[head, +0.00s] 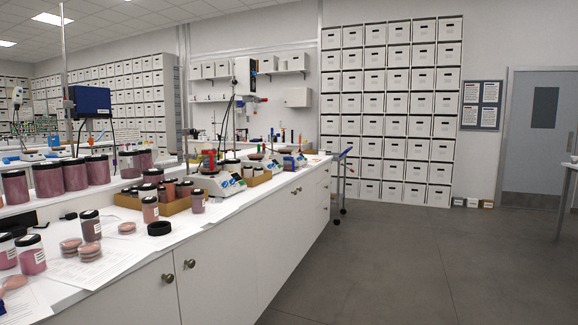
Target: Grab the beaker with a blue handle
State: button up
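I cannot make out a beaker with a blue handle for certain. Small items with bits of blue stand at the far end of the white bench (232,232), too small to tell apart. My gripper is not in view.
The bench runs along the left with jars of pink pigment (75,175), a black ring (160,228), a cardboard tray (178,207) and white-and-blue devices (222,184). A wheeled frame with a blue bar (343,153) stands at its far end. Grey floor (410,270) is clear to the right.

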aim_at(288, 161)
jog(key=i+z, duration=0.15)
jog(key=z, duration=0.35)
jog(key=i, duration=1.75)
jog(key=i+z, duration=0.25)
jog(key=i, duration=1.6)
jog(key=i+j+u, duration=0.15)
jog(key=i+u, duration=0.2)
jog(key=i, duration=0.3)
jog(key=i+u, duration=0.35)
jog(key=i, duration=0.25)
jog(key=i+l+u, duration=0.35)
jog(key=i, duration=0.3)
jog(key=i+u, duration=0.6)
jog(key=i, duration=0.15)
